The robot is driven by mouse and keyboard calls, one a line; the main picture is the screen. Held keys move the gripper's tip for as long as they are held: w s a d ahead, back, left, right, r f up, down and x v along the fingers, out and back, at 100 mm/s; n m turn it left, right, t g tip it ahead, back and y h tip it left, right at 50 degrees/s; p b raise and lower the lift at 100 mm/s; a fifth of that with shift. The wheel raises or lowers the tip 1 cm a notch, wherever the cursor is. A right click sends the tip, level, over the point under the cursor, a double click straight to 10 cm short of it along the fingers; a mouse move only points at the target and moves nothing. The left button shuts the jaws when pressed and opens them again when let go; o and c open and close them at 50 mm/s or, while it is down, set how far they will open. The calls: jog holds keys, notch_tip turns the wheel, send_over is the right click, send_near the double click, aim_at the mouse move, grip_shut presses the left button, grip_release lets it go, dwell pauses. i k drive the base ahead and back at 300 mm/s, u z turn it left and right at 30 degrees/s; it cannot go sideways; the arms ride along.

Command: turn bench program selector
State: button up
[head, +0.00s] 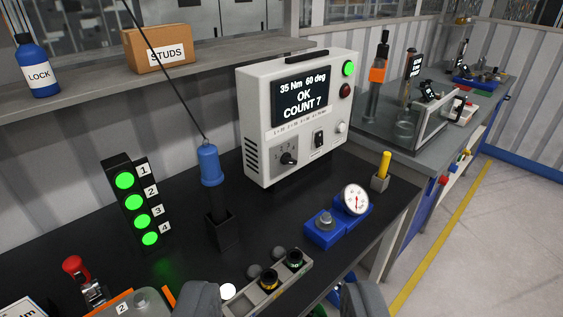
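The program selector is a small black knob (289,158) low on the left of the front of a white controller box (258,160). Small numbers sit around it, too small to read surely. The box's screen (303,95) shows "35 Nm 60 deg", "OK" and "COUNT 7". A green lamp (348,68) is lit beside the screen, with a dark red one below it. My gripper (280,302) shows at the bottom edge, its two grey fingers wide apart. It is open, nearer to me and well below the knob, not touching it.
A blue tool (210,165) on a cable stands in a black holder left of the box. A light stack (138,202) has its green lamps lit. A socket tray (250,292), a gauge on a blue block (325,232) and a yellow-handled item (384,165) stand on the dark bench.

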aim_at(286, 157)
jog(key=i, duration=0.85)
jog(key=z, duration=0.1)
